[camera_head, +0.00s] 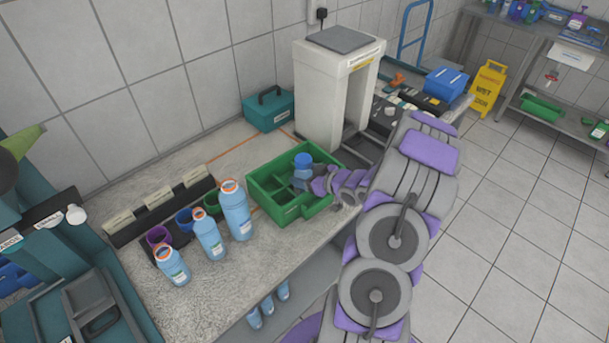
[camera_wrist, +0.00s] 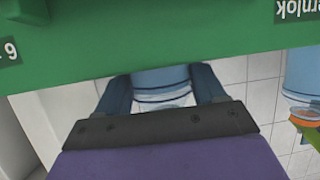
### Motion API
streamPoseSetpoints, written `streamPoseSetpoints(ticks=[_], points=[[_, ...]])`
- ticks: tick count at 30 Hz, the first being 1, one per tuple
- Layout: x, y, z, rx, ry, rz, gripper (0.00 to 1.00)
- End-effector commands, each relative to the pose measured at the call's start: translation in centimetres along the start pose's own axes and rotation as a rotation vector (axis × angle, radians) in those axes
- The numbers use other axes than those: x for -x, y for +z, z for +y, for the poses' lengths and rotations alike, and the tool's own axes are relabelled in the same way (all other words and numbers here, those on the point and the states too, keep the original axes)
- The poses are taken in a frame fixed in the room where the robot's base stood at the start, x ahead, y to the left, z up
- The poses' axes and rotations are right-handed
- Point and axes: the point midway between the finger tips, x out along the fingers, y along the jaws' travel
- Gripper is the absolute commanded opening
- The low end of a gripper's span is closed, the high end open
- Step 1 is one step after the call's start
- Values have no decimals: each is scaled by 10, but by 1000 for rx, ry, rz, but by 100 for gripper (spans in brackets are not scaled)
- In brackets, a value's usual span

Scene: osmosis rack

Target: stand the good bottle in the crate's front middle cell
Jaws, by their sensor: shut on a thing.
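The bottle (camera_head: 303,173) is pale blue with a dark blue cap. It stands roughly upright at the green crate (camera_head: 275,210), over or inside its right-hand part; its base is hidden, so I cannot tell which cell it is in or whether it touches the bottom. My gripper (camera_head: 309,184) reaches in from the right and is shut on this bottle. In the wrist view, the two dark blue fingers of my gripper (camera_wrist: 162,82) flank the pale blue bottle body (camera_wrist: 160,80), and the crate's green wall (camera_wrist: 150,45) covers part of it.
Three pale blue bottles with orange caps (camera_head: 236,212) stand left of the crate, beside colored cups (camera_head: 160,237) and a label rack (camera_head: 158,208). A tall white unit (camera_head: 325,95) and a teal box (camera_head: 268,108) stand behind. Bare bench (camera_head: 225,287) lies in front.

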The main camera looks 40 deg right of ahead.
Motion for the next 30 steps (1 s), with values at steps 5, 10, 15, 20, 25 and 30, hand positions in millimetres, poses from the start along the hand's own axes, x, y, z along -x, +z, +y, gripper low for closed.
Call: streamPoseSetpoints(ticks=[5, 10, 15, 20, 25, 30], points=[[0, 1, 1, 0, 1, 0, 76], [-1, 0, -2, 5, 2, 0, 92], [-1, -1, -5, 7, 3, 0, 95], [0, -2, -2, 4, 2, 0, 95], [18, -2, 2, 0, 5, -1, 95], [47, -3, 1, 0, 5, 1, 95]])
